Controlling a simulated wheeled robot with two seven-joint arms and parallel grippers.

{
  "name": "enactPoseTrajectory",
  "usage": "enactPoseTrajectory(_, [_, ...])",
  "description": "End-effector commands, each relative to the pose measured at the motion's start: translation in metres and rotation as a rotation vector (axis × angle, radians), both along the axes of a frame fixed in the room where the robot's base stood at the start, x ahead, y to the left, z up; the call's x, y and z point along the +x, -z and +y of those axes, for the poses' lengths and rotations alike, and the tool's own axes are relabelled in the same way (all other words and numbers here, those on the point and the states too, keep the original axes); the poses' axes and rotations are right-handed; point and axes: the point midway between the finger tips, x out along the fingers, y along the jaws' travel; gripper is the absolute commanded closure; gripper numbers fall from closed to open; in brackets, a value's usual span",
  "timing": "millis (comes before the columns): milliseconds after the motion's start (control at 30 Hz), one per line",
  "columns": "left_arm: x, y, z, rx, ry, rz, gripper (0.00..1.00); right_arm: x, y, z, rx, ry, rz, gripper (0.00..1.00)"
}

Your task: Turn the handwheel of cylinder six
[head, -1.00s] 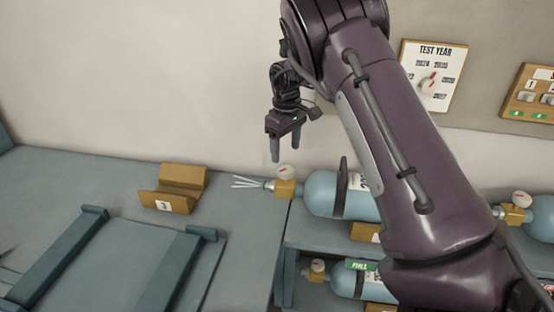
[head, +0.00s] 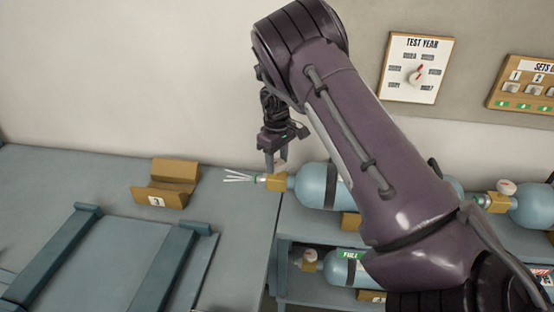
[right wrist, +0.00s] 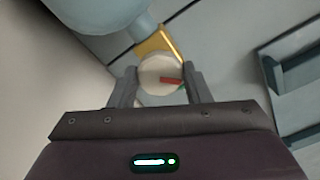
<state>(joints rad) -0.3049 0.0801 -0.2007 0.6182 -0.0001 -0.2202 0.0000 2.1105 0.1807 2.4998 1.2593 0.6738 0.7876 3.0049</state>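A light-blue cylinder (head: 312,186) lies on the rack shelf with its brass valve (head: 277,183) toward the left; its number is not readable. My right gripper (head: 276,165) points down over this valve in the head view. In the right wrist view, the pale round handwheel (right wrist: 160,74) with a red mark sits between the two fingers of my right gripper (right wrist: 162,82). The fingers are apart, one on each side of the wheel; I cannot tell whether they touch it. In the head view the gripper hides the wheel. My left gripper is not in view.
Another cylinder (head: 533,206) lies at the right, and one with a green FULL tag (head: 345,268) lies on the lower shelf. A brass cradle (head: 168,182) stands on the blue bench (head: 105,168). The TEST YEAR board (head: 417,68) hangs on the wall.

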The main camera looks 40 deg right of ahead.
Motion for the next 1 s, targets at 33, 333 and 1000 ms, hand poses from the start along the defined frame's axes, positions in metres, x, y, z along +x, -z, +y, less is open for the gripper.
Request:
enactPoseTrajectory(33, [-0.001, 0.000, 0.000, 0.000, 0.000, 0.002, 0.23, 0.000, 0.000, 0.000, 0.000, 0.000, 0.000, 0.70])
enactPoseTrajectory(333, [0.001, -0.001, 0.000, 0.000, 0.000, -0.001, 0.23, 0.000, -0.001, 0.000, 0.000, -0.016, 0.000, 0.79])
enactPoseTrajectory(1000, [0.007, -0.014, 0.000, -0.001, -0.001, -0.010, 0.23, 0.000, -0.002, -0.001, -0.001, -0.499, 0.001, 0.79])
